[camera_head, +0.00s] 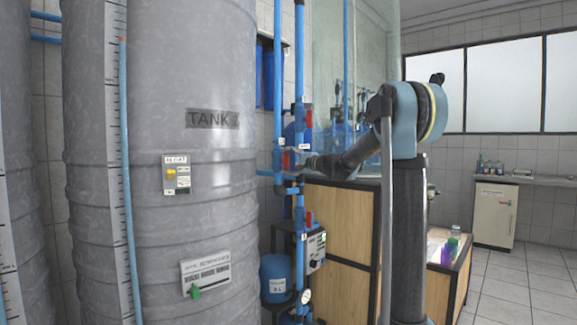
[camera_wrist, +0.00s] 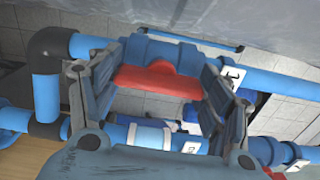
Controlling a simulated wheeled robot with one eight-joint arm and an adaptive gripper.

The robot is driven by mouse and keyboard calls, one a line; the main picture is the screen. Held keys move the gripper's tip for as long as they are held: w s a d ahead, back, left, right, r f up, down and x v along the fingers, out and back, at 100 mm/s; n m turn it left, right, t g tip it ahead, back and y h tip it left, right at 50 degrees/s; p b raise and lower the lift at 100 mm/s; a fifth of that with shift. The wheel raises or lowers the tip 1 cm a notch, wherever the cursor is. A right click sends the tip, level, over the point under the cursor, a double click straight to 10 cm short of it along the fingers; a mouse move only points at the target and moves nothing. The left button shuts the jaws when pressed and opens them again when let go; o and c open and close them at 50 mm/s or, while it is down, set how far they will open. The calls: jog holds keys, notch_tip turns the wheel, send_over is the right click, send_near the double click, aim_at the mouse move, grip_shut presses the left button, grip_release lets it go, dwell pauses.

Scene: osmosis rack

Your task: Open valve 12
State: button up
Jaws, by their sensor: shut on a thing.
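In the wrist view a red valve handle (camera_wrist: 155,83) sits on a blue valve body (camera_wrist: 162,52) set in a blue pipe. The handle lies roughly along the pipe. A white label (camera_wrist: 233,76) to its right is cut off by a finger, so I cannot read the full number. My gripper (camera_wrist: 150,88) has one finger at each end of the red handle and is shut on it. In the head view my gripper (camera_head: 308,163) is at the blue pipes just right of the tank, where a bit of red (camera_head: 286,161) shows.
The large grey tank (camera_head: 160,120) stands close on the left. Other red valve handles (camera_head: 309,219) are on the vertical blue pipe (camera_head: 299,75). A wooden cabinet (camera_head: 335,230) stands below my arm. The tiled floor at the right (camera_head: 510,285) is clear.

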jog(key=shift+s+a+f+n, duration=0.1)
jog(key=shift+s+f+n, duration=0.05)
jog(key=shift+n, duration=0.25)
jog(key=o, duration=1)
jog(key=shift+o, duration=0.2)
jog(key=shift+d, duration=0.35)
jog(key=v, duration=1.1)
jog(key=shift+s, duration=0.2)
